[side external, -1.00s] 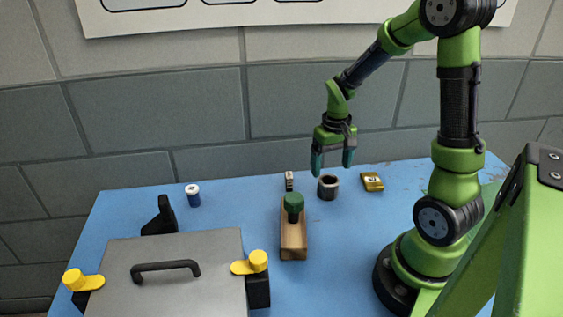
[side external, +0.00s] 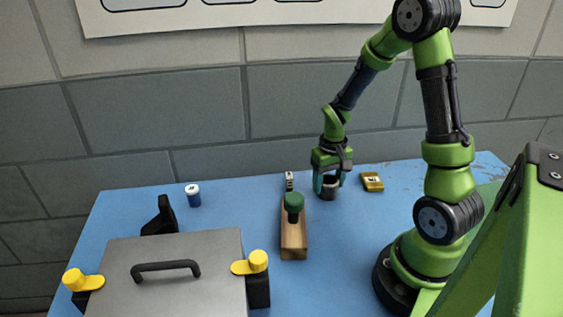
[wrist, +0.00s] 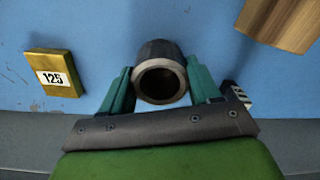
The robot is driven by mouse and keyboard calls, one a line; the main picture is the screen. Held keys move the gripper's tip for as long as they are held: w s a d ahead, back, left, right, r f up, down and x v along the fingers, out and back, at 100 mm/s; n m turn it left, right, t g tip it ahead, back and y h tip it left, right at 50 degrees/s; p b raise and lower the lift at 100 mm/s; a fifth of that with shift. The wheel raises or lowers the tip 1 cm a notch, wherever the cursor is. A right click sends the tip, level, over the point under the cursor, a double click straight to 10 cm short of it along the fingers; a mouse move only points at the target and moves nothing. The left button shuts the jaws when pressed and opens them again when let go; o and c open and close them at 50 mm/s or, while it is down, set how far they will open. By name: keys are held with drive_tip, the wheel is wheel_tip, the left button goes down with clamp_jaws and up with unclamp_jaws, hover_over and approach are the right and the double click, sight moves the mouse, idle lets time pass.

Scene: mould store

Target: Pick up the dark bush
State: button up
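The dark bush (side external: 328,193) is a short, dark grey hollow cylinder on the blue table. In the wrist view the bush (wrist: 158,55) shows its bore and pale rim towards the camera. My gripper (side external: 330,188) is low over it, with one teal finger on each side. In the wrist view the gripper's fingers (wrist: 160,80) flank the bush very closely. I cannot tell whether both pads touch it or a thin gap is left. The fingers hide parts of the bush's sides in the side view. It appears to rest on the table.
A yellow block marked 125 (wrist: 55,75) lies right of the bush in the side view (side external: 372,182). A small marked block (side external: 289,181) and a wooden block with a green knob (side external: 293,238) stand left. Farther left are a blue-white cylinder (side external: 193,195) and a grey lidded box (side external: 170,270).

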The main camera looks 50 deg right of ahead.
drive_tip(key=c, duration=0.7)
drive_tip(key=shift+c, duration=0.5)
